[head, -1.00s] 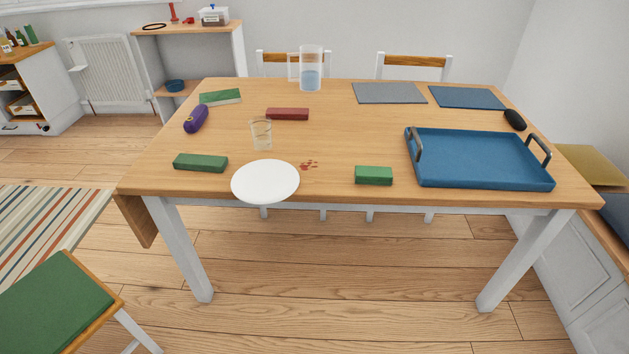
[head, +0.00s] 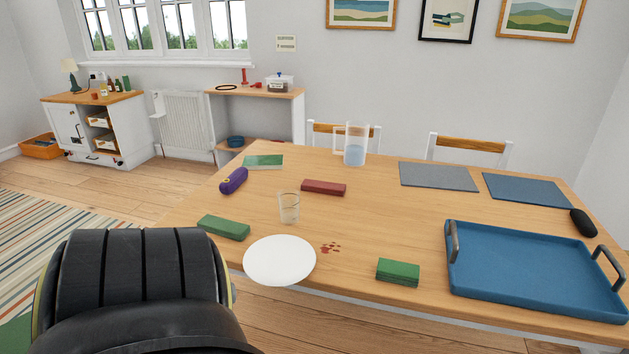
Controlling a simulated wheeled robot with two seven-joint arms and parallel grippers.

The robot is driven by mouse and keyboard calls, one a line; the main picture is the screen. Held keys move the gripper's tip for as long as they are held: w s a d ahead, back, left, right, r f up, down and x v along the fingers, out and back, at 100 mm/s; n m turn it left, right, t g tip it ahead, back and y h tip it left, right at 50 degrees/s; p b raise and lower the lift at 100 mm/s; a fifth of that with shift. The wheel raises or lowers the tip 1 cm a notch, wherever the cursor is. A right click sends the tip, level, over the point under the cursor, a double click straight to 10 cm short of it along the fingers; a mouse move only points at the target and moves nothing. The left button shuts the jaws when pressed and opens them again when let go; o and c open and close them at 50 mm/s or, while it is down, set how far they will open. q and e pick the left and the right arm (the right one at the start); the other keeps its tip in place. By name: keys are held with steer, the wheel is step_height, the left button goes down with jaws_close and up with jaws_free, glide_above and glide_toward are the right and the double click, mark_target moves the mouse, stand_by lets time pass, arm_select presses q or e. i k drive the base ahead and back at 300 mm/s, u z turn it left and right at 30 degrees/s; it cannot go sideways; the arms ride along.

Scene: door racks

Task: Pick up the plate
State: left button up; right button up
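The white plate (head: 280,260) lies flat at the front edge of the wooden table, with its near rim reaching past the edge. A large black part of my own arm fills the lower left of the head view, left of the plate and apart from it in the picture. Neither of my grippers' fingers shows in this view.
Around the plate are a green block (head: 223,228), a glass (head: 289,208), red crumbs (head: 330,248) and another green block (head: 398,272). A blue tray (head: 535,270) stands at the right. A pitcher (head: 355,146) is at the back. Bare tabletop (head: 390,220) lies in the middle.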

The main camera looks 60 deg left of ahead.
mark_target(278, 261)
steer(key=i, duration=1.1)
steer(key=u, duration=3.35)
